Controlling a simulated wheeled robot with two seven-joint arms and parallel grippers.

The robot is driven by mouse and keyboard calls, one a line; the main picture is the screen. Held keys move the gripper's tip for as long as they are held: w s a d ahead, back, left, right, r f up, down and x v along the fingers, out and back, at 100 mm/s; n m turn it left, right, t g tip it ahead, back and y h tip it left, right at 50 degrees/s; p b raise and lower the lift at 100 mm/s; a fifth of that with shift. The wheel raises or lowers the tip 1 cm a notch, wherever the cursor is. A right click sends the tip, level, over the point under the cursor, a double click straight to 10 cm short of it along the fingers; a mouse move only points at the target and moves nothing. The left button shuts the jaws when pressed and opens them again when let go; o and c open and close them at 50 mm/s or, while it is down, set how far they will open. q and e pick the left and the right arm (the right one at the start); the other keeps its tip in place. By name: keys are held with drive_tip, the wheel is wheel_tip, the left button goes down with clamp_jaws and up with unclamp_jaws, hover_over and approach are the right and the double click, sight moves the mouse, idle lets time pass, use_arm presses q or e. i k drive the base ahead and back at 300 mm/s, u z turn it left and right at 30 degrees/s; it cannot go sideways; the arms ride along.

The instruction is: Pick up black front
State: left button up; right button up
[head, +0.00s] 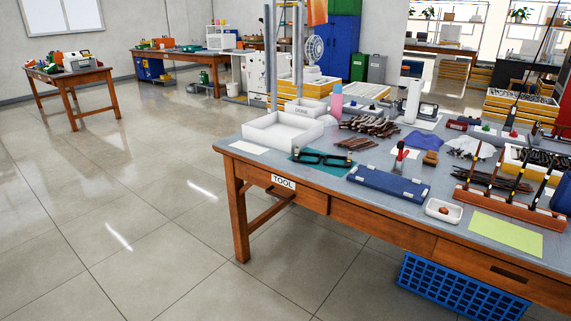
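A black eyeglass front (322,158) lies on a teal mat (338,170) near the left front part of the workbench (236,141). It looks flat, and both dark rims show. Neither of my grippers is in the head view, so nothing is seen touching the front.
A white open tray (282,131) stands behind and left of the mat. A blue case (388,185) lies to its right, with dark temple pieces (354,144) behind. A small white dish (443,211) and a yellow-green sheet (505,233) lie farther right. The floor left of the bench is clear.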

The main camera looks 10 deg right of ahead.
sight(348, 159)
drive_tip(key=u, duration=0.55)
drive_tip(key=i, duration=2.4)
drive_tip(key=z, duration=1.05)
